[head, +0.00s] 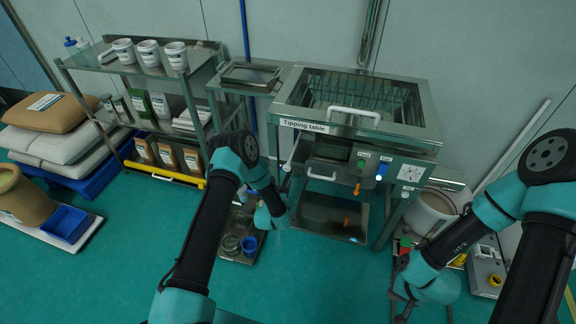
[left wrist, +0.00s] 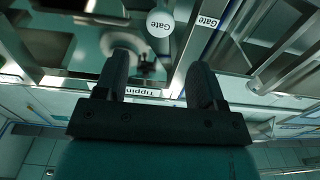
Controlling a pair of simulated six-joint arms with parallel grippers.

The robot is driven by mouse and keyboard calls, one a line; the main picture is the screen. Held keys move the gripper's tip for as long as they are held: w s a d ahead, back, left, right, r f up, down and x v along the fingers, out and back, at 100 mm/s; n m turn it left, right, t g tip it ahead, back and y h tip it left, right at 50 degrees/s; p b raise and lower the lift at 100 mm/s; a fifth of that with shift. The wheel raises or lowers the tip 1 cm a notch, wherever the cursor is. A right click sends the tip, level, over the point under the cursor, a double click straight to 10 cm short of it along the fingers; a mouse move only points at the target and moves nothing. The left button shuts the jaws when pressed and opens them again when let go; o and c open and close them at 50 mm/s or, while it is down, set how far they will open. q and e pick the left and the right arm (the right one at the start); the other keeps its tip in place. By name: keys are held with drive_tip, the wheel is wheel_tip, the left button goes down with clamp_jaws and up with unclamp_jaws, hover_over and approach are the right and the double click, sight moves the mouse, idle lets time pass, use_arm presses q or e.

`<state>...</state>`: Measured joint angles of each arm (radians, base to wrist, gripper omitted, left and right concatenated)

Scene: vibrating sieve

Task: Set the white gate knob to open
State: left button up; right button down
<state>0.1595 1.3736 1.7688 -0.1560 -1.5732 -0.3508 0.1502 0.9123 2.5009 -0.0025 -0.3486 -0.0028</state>
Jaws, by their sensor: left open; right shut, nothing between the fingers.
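The white gate knob (left wrist: 160,22) is a round disc marked "Gate" at the top of the left wrist view. A matching "Gate" label (left wrist: 208,22) is on the frame beside it. In the head view a small white round spot (head: 287,167), likely this knob, is at the left front of the tipping table (head: 303,125). My left gripper (left wrist: 160,78) is open and empty, its fingers pointing toward the knob with a gap between. In the head view its fingers are hard to make out near the table's left front. My right gripper (head: 402,290) is shut and empty at lower right.
A low tray with jars (head: 232,244) is on the floor beneath my left arm. A steel shelf (head: 95,62) stands left.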

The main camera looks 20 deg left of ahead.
sight(286, 169)
use_arm(q)
drive_tip(key=w, duration=1.1)
drive_tip(key=shift+w, duration=0.35)
